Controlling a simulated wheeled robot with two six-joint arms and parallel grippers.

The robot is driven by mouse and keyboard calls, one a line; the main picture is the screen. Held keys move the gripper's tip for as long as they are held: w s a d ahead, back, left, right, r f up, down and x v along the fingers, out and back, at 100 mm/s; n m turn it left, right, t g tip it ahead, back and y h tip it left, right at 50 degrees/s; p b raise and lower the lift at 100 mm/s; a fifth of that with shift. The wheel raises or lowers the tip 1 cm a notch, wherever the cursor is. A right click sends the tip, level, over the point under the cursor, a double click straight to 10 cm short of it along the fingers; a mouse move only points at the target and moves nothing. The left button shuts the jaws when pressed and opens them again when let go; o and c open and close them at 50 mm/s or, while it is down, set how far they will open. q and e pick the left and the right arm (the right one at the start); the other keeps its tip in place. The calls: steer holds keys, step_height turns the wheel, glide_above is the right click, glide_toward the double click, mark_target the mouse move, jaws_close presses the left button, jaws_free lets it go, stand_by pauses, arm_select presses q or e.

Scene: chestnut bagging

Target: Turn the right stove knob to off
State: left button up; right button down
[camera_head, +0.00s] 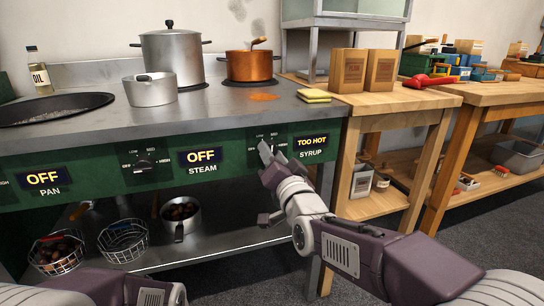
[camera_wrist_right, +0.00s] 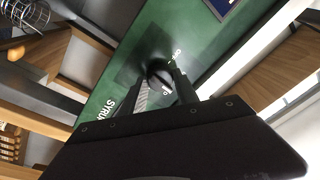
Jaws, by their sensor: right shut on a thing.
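The right stove knob sits on the green front panel (camera_head: 222,169), left of the SYRUP display (camera_head: 313,141), which reads "TOO HOT". In the head view the knob is mostly hidden behind my right gripper (camera_head: 266,152). In the right wrist view the dark round knob (camera_wrist_right: 160,82) lies between the two fingers, and my right gripper (camera_wrist_right: 162,92) is shut on it. The exact angle of its pointer is hard to read. Of my left arm only purple and white links show at the bottom left; its gripper is out of view.
Another knob (camera_head: 146,161) is beside the STEAM display (camera_head: 203,155), which reads "OFF". The PAN display (camera_head: 43,177) also reads "OFF". A wooden table (camera_head: 374,104) with paper bags stands right.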

steer(key=shift+d+r+n+g+y, duration=0.1)
steer(key=shift+n+g+y, duration=0.25)
steer(key=shift+n, duration=3)
steer(key=shift+n+g+y, duration=0.3)
steer(key=shift+n+g, duration=0.1)
steer(key=shift+n, duration=2.9)
steer(key=shift+d+r+n+g+y, duration=0.1)
steer(key=shift+n+g+y, duration=0.25)
steer(key=shift+n, duration=3.3)
steer(key=c, duration=0.9)
jaws_free()
steer(key=shift+a, duration=0.1)
